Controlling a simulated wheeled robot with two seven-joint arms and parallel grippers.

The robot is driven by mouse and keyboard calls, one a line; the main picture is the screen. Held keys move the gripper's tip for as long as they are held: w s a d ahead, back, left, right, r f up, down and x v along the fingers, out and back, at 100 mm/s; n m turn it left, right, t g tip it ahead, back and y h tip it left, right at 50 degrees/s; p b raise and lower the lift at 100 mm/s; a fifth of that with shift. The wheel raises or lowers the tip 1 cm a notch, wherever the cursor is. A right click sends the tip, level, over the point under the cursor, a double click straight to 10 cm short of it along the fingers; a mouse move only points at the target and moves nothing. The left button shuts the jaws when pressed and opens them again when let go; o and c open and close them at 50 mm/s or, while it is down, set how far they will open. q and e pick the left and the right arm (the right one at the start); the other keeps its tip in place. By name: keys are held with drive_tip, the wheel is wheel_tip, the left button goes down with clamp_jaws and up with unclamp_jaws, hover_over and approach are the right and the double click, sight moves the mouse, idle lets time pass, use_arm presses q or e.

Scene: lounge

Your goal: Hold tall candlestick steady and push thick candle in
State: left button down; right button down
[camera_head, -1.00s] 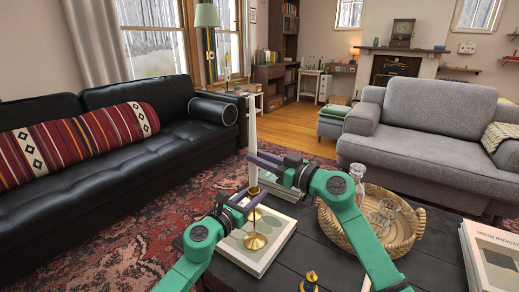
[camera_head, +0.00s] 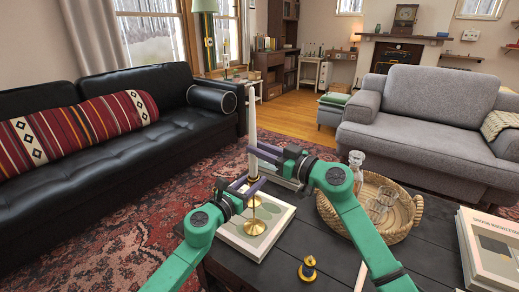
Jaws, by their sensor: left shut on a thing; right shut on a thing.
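A tall white candle (camera_head: 253,118) stands upright over a brass candlestick (camera_head: 254,226) on a flat book (camera_head: 232,240) on the dark table. My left gripper (camera_head: 254,188) is shut on the candlestick's upper stem. My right gripper (camera_head: 257,156) is just above it, reaching in from the right, shut on the lower part of the candle. The candle's bottom meets the candlestick's top between the two grippers. The fingers partly hide this joint, so I cannot tell how deep the candle sits.
A wicker tray (camera_head: 408,216) with a glass decanter (camera_head: 356,168) and glasses stands to the right. A small dark-and-brass object (camera_head: 308,268) stands at the table's front. Books (camera_head: 492,250) lie at the right edge. A black sofa (camera_head: 130,175) is on the left.

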drive_tip(key=shift+f, duration=1.4)
drive_tip(key=c, duration=0.6)
unclamp_jaws()
drive_tip(key=v, duration=1.2)
use_arm(q)
drive_tip(key=shift+c, duration=1.9)
unclamp_jaws()
drive_tip(key=shift+s+a, duration=0.1)
